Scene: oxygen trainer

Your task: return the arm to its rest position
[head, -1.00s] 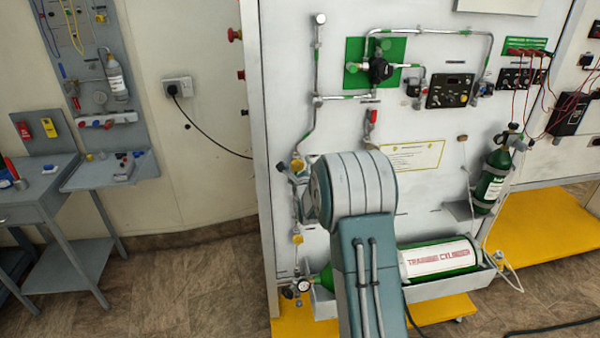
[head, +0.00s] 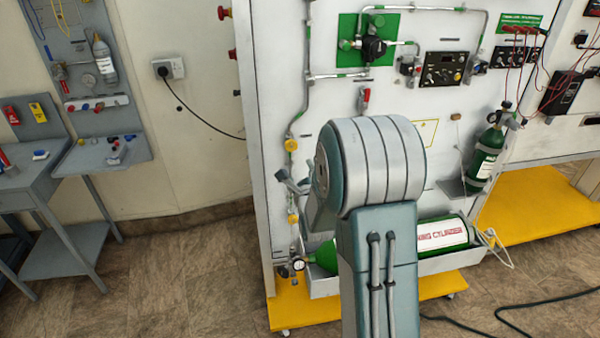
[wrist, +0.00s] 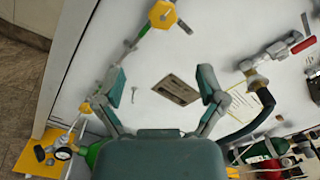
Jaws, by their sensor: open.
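In the head view my arm (head: 378,215) is bent in front of the white panel, with its large rounded joint facing me. It hides part of the panel and most of the far end of the arm. In the wrist view my gripper (wrist: 162,86) is open, with two green-grey fingers spread apart and nothing between them. Behind the gap are the white panel (wrist: 140,45) and a small label plate (wrist: 177,89). I cannot tell the exact distance from the fingertips to the panel.
A pipe with yellow knobs (head: 291,145) runs down the panel's left side. A green training cylinder (head: 442,234) lies in a trough at the bottom. A smaller green cylinder (head: 487,155) stands at right. A grey workbench (head: 40,185) is at left. Floor between is clear.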

